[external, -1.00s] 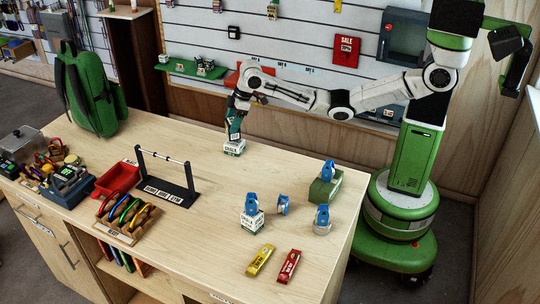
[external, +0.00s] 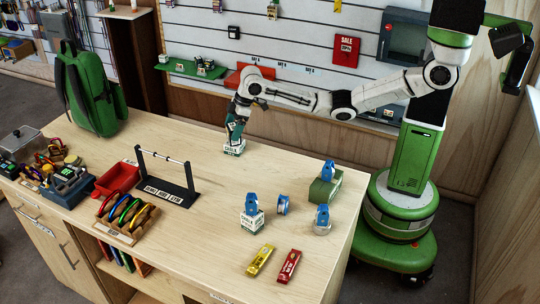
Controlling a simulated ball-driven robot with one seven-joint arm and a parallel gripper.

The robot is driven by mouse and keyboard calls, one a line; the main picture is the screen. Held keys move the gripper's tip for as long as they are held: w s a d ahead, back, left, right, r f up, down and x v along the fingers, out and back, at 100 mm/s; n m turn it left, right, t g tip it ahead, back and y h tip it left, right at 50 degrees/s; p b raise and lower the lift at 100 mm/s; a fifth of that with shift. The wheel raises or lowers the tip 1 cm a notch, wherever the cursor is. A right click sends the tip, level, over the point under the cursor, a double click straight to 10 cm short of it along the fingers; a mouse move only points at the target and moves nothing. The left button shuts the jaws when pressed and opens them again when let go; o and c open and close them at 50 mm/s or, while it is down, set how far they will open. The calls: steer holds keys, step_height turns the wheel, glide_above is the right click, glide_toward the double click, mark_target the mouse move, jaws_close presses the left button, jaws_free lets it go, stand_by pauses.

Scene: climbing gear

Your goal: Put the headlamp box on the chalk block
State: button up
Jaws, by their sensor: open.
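A small white block with a dark printed label, apparently the chalk block (external: 234,148), sits near the back edge of the counter. My gripper (external: 235,138) points down directly over it, its jaws open and its tips at or just above the block's top. A dark teal shape with pale marks shows at the jaws. I cannot tell whether it is the headlamp box or part of my gripper, nor whether it touches the block. Another white-and-green printed box (external: 251,222) stands at the front centre with a blue item on top.
A green block (external: 325,190) with a blue item on it, a blue-and-clear item (external: 322,220), and yellow (external: 260,260) and red (external: 288,266) packets lie to the right. A black rack with a bar (external: 168,192) and a red tray (external: 117,179) stand left. Counter around the block is clear.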

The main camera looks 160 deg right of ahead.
steer(key=b+v, duration=0.1)
steer(key=v, duration=1.1)
steer(key=shift+r, duration=0.15)
